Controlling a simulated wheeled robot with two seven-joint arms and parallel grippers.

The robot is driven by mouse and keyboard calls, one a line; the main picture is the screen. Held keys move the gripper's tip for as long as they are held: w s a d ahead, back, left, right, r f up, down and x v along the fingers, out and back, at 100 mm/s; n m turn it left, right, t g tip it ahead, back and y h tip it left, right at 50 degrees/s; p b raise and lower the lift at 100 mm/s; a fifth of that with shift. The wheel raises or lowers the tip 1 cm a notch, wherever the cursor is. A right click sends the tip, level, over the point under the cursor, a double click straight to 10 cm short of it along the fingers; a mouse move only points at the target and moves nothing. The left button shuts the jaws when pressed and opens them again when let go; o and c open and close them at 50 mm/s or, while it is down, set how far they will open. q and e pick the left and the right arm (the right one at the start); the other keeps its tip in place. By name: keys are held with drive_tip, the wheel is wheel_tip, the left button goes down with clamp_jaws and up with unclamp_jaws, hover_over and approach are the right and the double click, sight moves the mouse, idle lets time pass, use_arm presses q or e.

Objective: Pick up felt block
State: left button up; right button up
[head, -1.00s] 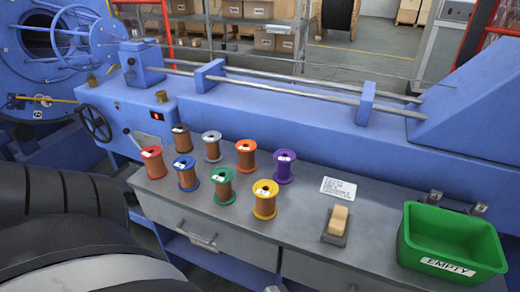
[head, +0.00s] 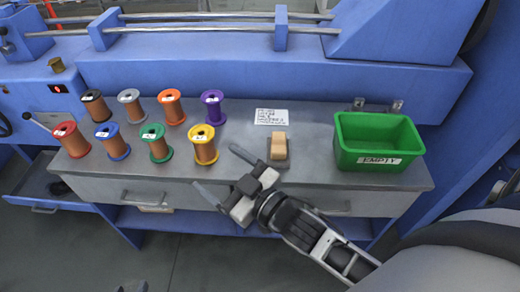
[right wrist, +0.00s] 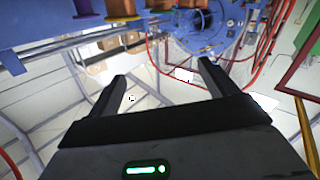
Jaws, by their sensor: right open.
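The felt block (head: 278,143) is a tan block on a small dark grey base (head: 278,162) on the grey bench top, left of the green bin. My right gripper (head: 216,168) reaches in from the lower right, in front of the bench edge. Its fingers are spread and point up-left, toward the yellow spool, left of and apart from the felt block. The right wrist view shows the two dark fingers (right wrist: 163,88) apart with nothing between them; the felt block is not seen there. A small dark part at the bottom edge of the head view may be my left gripper (head: 131,287).
Several wire spools stand in two rows on the left of the bench (head: 310,120); the yellow spool (head: 204,146) is nearest my right gripper. A white printed card (head: 271,117) lies behind the block. A green bin (head: 376,172) marked EMPTY stands to the right. Drawers are below.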

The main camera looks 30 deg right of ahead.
drive_tip(key=w+a+r+n+y, duration=0.2)
drive_tip(key=a+r+n+y, duration=0.2)
drive_tip(key=r+n+y, duration=0.3)
drive_tip(key=n+g+h+b, duration=0.3)
drive_tip(key=n+g+h, duration=1)
drive_tip(key=n+g, duration=0.35)
hover_over(279, 142)
drive_tip(key=f, duration=0.2)
drive_tip(key=shift+m, duration=0.25)
wheel_tip(279, 142, down, 9)
drive_tip(key=shift+a, duration=0.15)
drive_tip(key=shift+d+f, duration=0.2)
drive_tip(key=shift+f, duration=3)
drive_tip(key=c, duration=1.1)
